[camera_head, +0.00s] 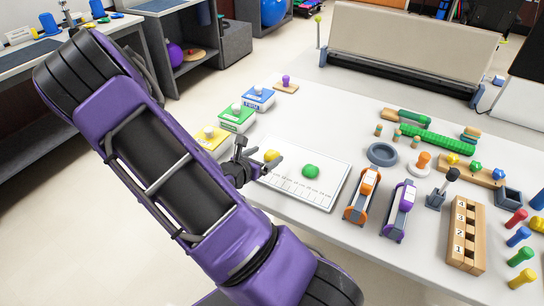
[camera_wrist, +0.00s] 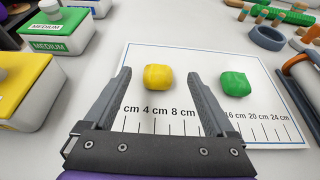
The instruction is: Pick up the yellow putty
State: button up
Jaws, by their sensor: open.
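The yellow putty (camera_wrist: 158,77) is a small rounded lump on a white ruler mat (camera_wrist: 180,55) in the wrist view. My gripper (camera_wrist: 158,85) is open, with a finger on either side of the putty and a gap to each. The putty lies near the level of the fingertips, and I cannot tell how high the fingers are above the mat. In the head view the yellow putty (camera_head: 271,156) shows just beside my gripper (camera_head: 268,166). A green putty lump (camera_head: 311,171) lies on the same mat to the right.
Yellow, green and blue boxes (camera_head: 237,117) stand left of and behind the mat. Orange and purple clamp-like devices (camera_head: 398,212) stand to its right.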

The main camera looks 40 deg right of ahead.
aim_at(273, 152)
jog(key=x, duration=0.2)
jog(key=b+x, duration=0.1)
jog(key=x, duration=0.1)
jog(key=shift+w+f, duration=0.1)
jog(key=shift+f, duration=0.3)
jog(key=shift+w+d+f, duration=0.15)
jog(key=shift+d, duration=0.25)
jog(key=c, duration=1.4)
